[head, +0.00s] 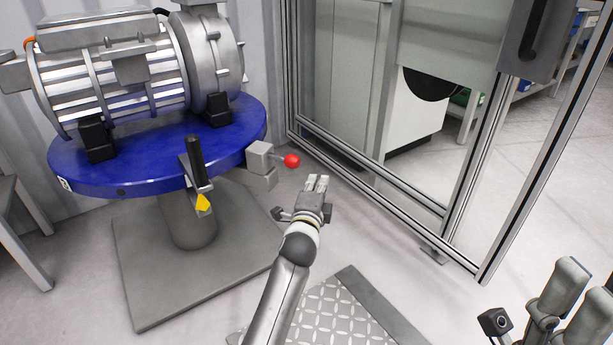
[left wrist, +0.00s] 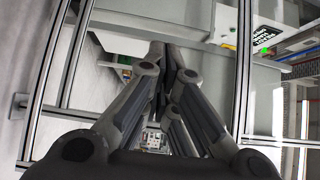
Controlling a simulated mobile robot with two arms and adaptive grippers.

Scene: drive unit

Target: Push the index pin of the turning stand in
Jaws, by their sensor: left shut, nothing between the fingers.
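The turning stand has a round blue table (head: 150,165) on a grey column. At its right edge is a grey block (head: 260,157), and the index pin's red ball knob (head: 291,160) sticks out from it to the right on a short rod. My left gripper (head: 318,180) is shut and empty, a little right of and below the knob in the head view, apart from it. In the left wrist view its fingers (left wrist: 168,68) meet at the tips; the knob does not show there. My right gripper (head: 588,280) is partly cut off at the lower right.
A motor-like drive unit (head: 120,70) is on the blue table. A black-handled lever (head: 195,160) with a yellow tip stands at its front edge. A metal-framed enclosure (head: 390,190) stands right of the knob. A checker-plate step (head: 340,310) lies below my left arm.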

